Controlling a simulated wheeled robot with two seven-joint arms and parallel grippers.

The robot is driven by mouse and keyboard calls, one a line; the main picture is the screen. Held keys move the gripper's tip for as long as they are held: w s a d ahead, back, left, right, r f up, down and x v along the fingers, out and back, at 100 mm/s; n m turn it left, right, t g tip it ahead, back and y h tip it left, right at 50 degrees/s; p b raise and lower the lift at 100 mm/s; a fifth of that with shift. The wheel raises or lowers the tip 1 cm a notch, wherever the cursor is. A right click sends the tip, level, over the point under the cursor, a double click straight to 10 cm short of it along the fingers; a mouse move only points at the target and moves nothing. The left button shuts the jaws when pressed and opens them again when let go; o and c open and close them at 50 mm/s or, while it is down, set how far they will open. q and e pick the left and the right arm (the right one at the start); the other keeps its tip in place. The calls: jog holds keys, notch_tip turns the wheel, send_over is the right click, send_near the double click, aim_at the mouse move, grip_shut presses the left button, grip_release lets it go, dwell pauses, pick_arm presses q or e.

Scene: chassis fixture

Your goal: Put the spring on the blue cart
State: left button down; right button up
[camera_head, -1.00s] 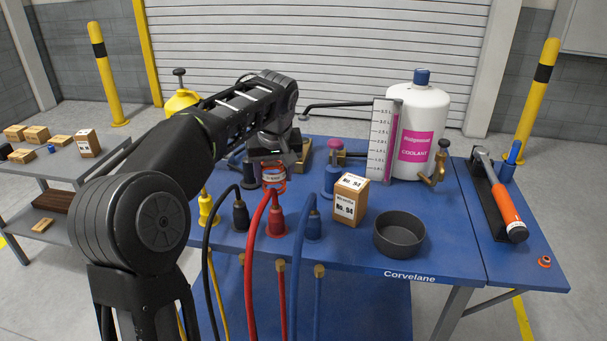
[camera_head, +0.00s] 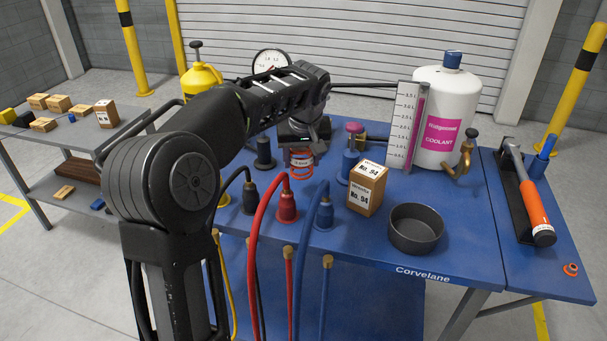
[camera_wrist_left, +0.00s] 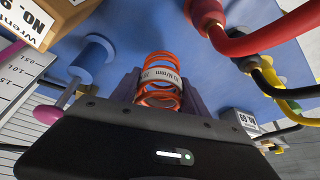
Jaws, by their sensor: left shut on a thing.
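The orange-red spring (camera_head: 301,165) with a pale printed band is upright under my left gripper (camera_head: 301,150), behind the red hose connector. In the left wrist view the spring (camera_wrist_left: 160,76) sits between the two dark fingers of my left gripper (camera_wrist_left: 160,92), which is shut on it. The blue cart (camera_head: 340,256), marked "Corvelane", lies beneath, with a blue lower shelf. I cannot tell whether the spring's lower end touches the blue top. My right gripper is not in view.
Hose connectors (camera_head: 287,206), a No. 94 box (camera_head: 367,188), a grey bowl (camera_head: 416,228), a ruler plate (camera_head: 404,125) and a coolant bottle (camera_head: 446,115) crowd the blue top. A grey table (camera_head: 90,142) with boxes stands left.

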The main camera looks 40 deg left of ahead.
pick_arm(q)
jog(key=shift+f, duration=1)
jog(key=shift+f, duration=1.85)
jog(key=shift+f, duration=0.2)
jog(key=c, duration=0.6)
grip_release()
jog(key=shift+o, duration=0.2)
jog(key=shift+r, duration=0.1)
